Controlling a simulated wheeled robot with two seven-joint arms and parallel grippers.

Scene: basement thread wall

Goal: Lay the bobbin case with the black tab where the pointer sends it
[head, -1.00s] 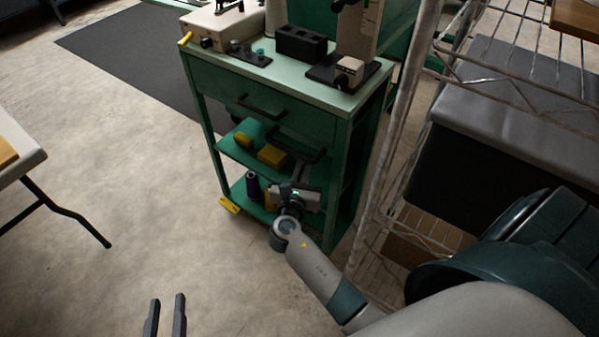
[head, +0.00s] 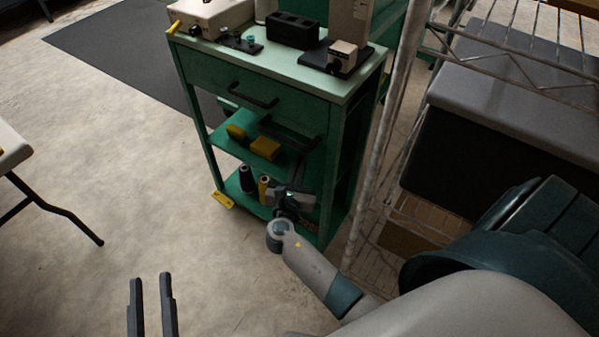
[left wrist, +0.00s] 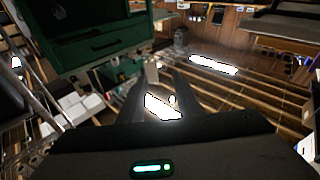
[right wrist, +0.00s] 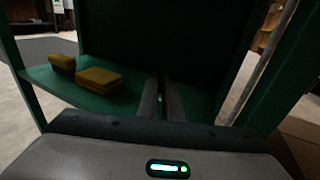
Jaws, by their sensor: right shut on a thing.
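My right gripper (head: 297,172) reaches in at the front of the green cart, by its shelves. In the right wrist view its fingers (right wrist: 161,97) are nearly together on something small and mostly hidden between them. I cannot tell from the frames what it is. My left gripper (head: 152,290) is open and empty above the bare floor; its spread fingers also show in the left wrist view (left wrist: 160,95). I cannot make out a bobbin case with a black tab or a pointer in any view.
The green cart (head: 258,78) carries machines and a black slotted block (head: 293,31) on top. Yellow blocks (head: 265,148) lie on its middle shelf; spools (head: 247,178) stand below. A wire rack (head: 390,150) is close on the right, a table (head: 12,150) at left. Floor between is clear.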

